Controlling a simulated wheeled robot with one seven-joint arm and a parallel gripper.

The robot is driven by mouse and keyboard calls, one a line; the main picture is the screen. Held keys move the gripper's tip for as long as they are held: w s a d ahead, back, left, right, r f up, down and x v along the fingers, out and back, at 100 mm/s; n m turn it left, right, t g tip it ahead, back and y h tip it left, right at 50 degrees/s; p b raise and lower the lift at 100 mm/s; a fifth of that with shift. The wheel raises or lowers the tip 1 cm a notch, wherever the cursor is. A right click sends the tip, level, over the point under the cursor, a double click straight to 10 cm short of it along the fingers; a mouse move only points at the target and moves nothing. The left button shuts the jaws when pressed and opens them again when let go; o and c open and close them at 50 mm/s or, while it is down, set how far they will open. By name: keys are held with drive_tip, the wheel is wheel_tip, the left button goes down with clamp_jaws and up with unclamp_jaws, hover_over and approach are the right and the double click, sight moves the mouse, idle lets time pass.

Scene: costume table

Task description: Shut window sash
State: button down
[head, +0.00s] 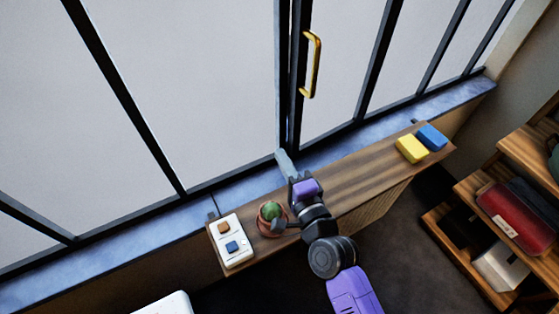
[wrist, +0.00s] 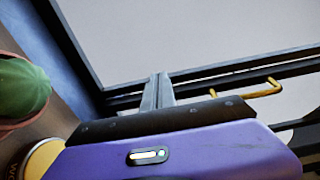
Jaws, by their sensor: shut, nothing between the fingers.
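The window sash (head: 349,75) has dark bars and a gold upright handle (head: 313,65) near its left edge, beside a dark post. The handle also shows in the wrist view (wrist: 262,88), to the right of my fingers. My gripper (head: 284,163) is shut and empty, its grey fingers pointing at the window's lower frame, below the handle and apart from it. In the wrist view the fingertips (wrist: 158,88) overlap the dark frame; I cannot tell whether they touch it. How far the sash stands open is unclear.
A wooden shelf (head: 350,183) below the blue sill (head: 240,187) carries a potted cactus (head: 271,211), a white switch panel (head: 232,241), and yellow (head: 411,148) and blue (head: 431,136) blocks. A yellow-rimmed round thing (wrist: 42,160) is close to my gripper. Shelves stand right.

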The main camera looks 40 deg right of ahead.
drive_tip(key=a, duration=0.1)
drive_tip(key=m+h+b, duration=0.1)
drive_tip(key=h+b, duration=0.2)
drive_tip(key=b, duration=0.7)
approach(303, 99)
drive_tip(key=s+d+f, duration=0.3)
drive_tip(key=d+f, duration=0.1)
drive_tip(key=d, duration=0.2)
drive_tip(key=s+d+r+t+y+b, duration=0.1)
drive_tip(key=s+r+y+b, duration=0.1)
drive_tip(key=s+r+b, duration=0.15)
drive_tip(key=a+n+y, duration=0.3)
drive_tip(key=a+y, duration=0.1)
drive_tip(key=shift+g, duration=0.3)
drive_tip(key=w, duration=0.4)
drive_tip(key=w+p, duration=0.1)
drive_tip(key=w, duration=0.7)
drive_tip(key=shift+w+d+r+p, duration=0.3)
drive_tip(key=shift+d+r, duration=0.05)
drive_tip(key=shift+r, duration=0.05)
drive_tip(key=shift+w+r+p, duration=0.15)
drive_tip(key=shift+w+p, duration=0.45)
drive_tip(key=shift+w, duration=0.85)
